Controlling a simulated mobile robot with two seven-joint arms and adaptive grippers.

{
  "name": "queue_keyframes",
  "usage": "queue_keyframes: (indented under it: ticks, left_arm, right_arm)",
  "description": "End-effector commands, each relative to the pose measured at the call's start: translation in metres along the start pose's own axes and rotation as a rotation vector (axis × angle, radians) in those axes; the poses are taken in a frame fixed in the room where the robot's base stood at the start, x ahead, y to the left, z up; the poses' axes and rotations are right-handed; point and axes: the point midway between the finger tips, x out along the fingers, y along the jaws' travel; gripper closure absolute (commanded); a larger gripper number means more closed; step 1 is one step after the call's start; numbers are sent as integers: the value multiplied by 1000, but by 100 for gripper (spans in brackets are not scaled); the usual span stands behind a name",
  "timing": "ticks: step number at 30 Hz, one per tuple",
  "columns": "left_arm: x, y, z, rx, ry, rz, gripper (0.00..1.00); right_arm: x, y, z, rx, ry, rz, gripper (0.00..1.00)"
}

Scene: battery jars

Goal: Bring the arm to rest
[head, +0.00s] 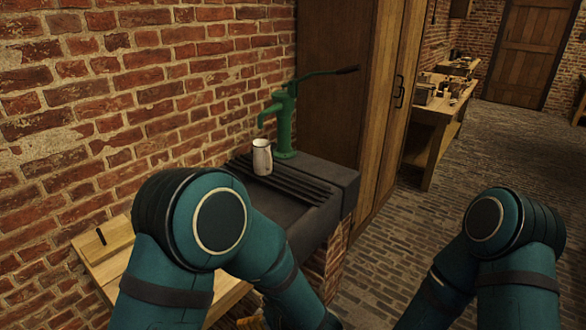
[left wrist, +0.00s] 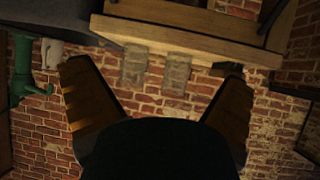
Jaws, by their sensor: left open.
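My left arm (head: 190,255) comes in at the lower left of the head view, bent at a teal elbow in front of the stone sink.
A white jug (head: 262,157) stands on the ribbed board of the dark sink (head: 345,180), under a green hand pump (head: 284,125). A wooden bench (head: 105,250) runs along the brick wall at the left. Paved floor (head: 390,240) lies open between the arms.

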Motion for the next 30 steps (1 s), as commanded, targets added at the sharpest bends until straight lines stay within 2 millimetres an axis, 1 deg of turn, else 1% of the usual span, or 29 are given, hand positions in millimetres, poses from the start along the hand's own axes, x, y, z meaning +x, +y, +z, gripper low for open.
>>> queue_keyframes:
  ticks: [1, 5, 6, 8, 9, 11, 14, 15, 18, 21, 25, 27, 30]
  left_arm:
    - [13, -2, 5, 11, -39, 36, 0]
    - [39, -3, 27, 58, -172, 163, 0]
    - [46, -5, 36, 77, -222, 203, 0]
    - [54, -11, 50, 108, -305, 264, 0]
    - [57, -16, 60, 132, -363, 303, 0]
    - [60, -26, 76, 169, -453, 358, 0]
    - [56, -47, 102, 234, -610, 441, 0]
    - [53, -57, 112, 262, -673, 471, 0]
    - [40, -83, 133, 328, -816, 535, 0]
    - [28, -106, 147, 384, -926, 581, 0]
    - [16, -124, 156, 432, -1008, 616, 0]
    - [13, -128, 158, 444, -1028, 625, 0]
    - [13, -129, 159, 446, -1031, 627, 0]
  right_arm:
    - [0, -1, 0, -2, 0, -1, 53]
    - [0, 0, 0, -1, 0, 0, 53]
    - [0, 0, 0, 0, 0, 0, 53]
    - [0, 0, 0, 0, 0, 0, 53]
    - [0, 0, 0, 0, 0, 0, 53]
    - [0, 0, 0, 0, 0, 0, 53]
    - [0, 0, 0, 0, 0, 0, 53]
    - [0, 0, 0, 0, 0, 0, 53]
    - [0, 0, 0, 0, 0, 0, 53]
    - [0, 0, 0, 0, 0, 0, 53]
    - [0, 0, 0, 0, 0, 0, 53]
    - [0, 0, 0, 0, 0, 0, 53]
    - [0, 0, 0, 0, 0, 0, 53]
